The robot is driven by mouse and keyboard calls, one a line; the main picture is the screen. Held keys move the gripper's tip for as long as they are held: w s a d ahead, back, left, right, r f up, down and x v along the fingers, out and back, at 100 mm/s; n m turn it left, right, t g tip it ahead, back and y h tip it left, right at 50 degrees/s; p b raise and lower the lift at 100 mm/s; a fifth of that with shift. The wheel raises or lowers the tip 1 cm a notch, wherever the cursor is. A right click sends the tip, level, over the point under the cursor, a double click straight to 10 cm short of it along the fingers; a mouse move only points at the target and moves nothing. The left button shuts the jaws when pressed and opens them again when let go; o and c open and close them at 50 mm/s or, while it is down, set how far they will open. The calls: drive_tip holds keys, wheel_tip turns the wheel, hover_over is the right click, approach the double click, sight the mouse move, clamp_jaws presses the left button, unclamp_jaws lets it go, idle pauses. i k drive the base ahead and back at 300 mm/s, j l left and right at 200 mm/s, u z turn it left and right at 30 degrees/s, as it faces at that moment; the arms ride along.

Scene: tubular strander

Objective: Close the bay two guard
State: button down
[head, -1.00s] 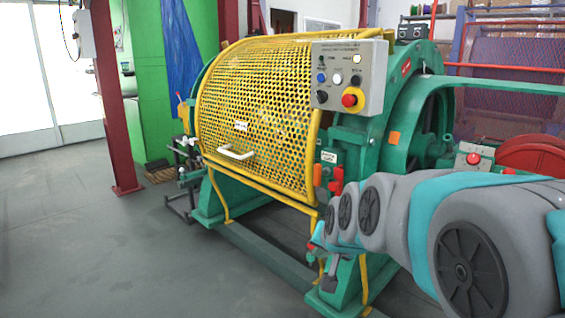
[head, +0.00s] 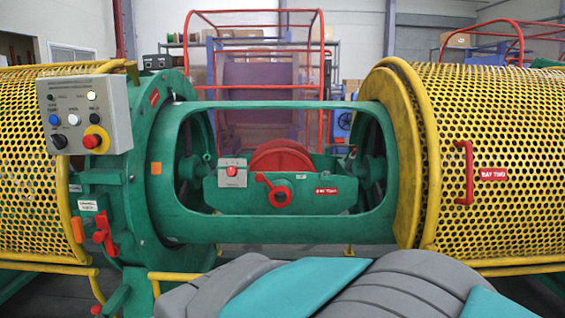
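The bay two guard (head: 500,160) is a yellow perforated cover at the right. It has a red vertical handle (head: 465,172) near its left edge and a red "BAY TWO" label beside it. To its left, the bay is uncovered: a green frame (head: 270,228) surrounds a cradle (head: 310,195) with a red reel (head: 283,160), a red lever (head: 279,192) and a small grey box with a red button. My arm crosses the bottom of the view, well below the guard's handle. My gripper is out of sight.
At left is another yellow mesh guard (head: 25,160), partly behind a grey control box (head: 84,115) with a red stop knob. Red levers (head: 104,233) sit on the green housing below. A yellow rail (head: 175,276) runs low in front. A red-framed cage (head: 255,75) stands behind.

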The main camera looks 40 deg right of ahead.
sight(488, 173)
drive_tip(key=z, duration=3.2)
